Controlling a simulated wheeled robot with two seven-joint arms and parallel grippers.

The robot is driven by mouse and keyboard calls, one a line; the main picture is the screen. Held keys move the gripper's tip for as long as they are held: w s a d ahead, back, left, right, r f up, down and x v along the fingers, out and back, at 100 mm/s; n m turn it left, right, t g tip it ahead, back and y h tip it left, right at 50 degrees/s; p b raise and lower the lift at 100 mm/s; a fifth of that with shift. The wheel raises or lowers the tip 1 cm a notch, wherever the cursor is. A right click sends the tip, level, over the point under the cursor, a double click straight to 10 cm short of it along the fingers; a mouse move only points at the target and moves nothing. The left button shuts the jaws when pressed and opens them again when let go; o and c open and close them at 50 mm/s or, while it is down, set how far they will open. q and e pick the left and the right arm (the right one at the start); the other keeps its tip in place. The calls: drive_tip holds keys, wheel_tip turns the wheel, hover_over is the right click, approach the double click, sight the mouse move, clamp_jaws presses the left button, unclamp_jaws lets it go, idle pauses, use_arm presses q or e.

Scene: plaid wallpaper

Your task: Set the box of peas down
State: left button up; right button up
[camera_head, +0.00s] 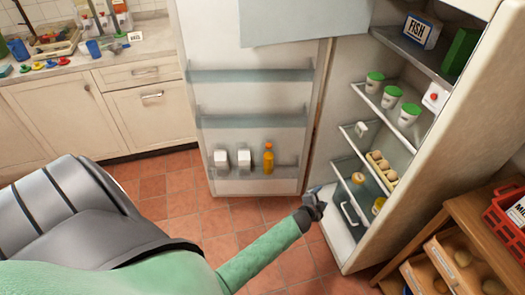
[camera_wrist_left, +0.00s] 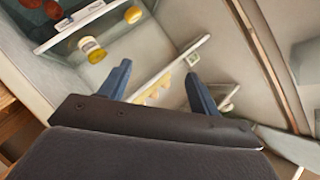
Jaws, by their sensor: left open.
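A green box (camera_head: 461,50) stands on the top shelf of the open fridge, beside a box marked FISH (camera_head: 422,30). I cannot read a label on the green box, so I cannot tell whether it is the box of peas. My left gripper (camera_head: 313,203) is low in front of the fridge's lower shelves, well below the green box. In the left wrist view its two blue fingers (camera_wrist_left: 160,88) are spread with nothing between them. My right gripper is not in view.
The fridge door (camera_head: 253,100) stands wide open, with an orange bottle (camera_head: 268,158) and white cartons low in it. Fridge shelves hold green-lidded tubs (camera_head: 391,97), eggs (camera_head: 381,167) and jars. A wooden shelf unit (camera_head: 468,214) with a red crate (camera_head: 508,222) stands right. A cluttered counter (camera_head: 62,72) is left.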

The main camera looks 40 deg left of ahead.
use_arm(q)
drive_tip(key=s+f+n+g, duration=0.5)
drive_tip(key=s+f+g, duration=0.2)
drive_tip(key=s+f, duration=1.35)
drive_tip(key=s+d+f+n+g, duration=0.1)
drive_tip(key=s+d+f+g, duration=0.1)
drive_tip(key=s, duration=0.9)
drive_tip(key=s+d+f+n+g, duration=0.1)
drive_tip(key=s+f+n+g, duration=0.1)
drive_tip(key=s, duration=1)
wheel_tip(320, 180, down, 3)
drive_tip(key=shift+s+d+r+g+h, duration=0.2)
drive_tip(key=shift+d+g+h, duration=0.2)
drive_tip(key=shift+g, duration=0.5)
